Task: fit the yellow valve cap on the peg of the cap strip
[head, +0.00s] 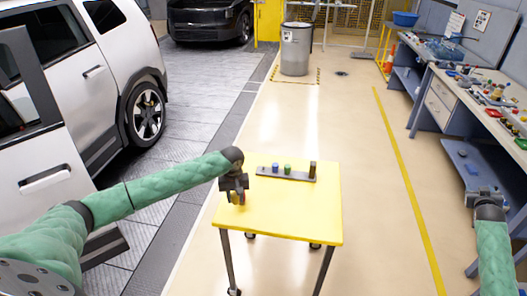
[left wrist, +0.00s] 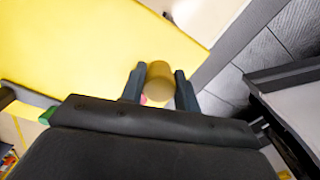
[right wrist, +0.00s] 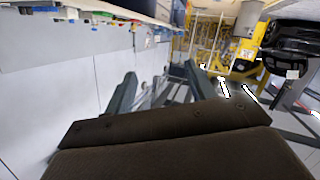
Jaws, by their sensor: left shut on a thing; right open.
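The cap strip (head: 299,177) is a dark bar lying on the yellow table. A blue cap (head: 275,168) and a green cap (head: 287,169) stand on it, with a taller dark brown cylinder (head: 313,170) at its right end. A peg at its left end is too small to make out clearly. My left gripper (head: 237,198) is left of and nearer than the strip, apart from it. It is shut on the yellow valve cap (left wrist: 160,82), a dull yellow cylinder between its fingers. My right gripper (right wrist: 160,88) is open and empty, far right of the table.
The yellow table (head: 290,220) has bare top in front of the strip. A cluttered workbench (head: 470,90) runs along the right. A white car (head: 90,75) stands at left, and a grey bin (head: 295,50) at the back. Open floor lies between table and bench.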

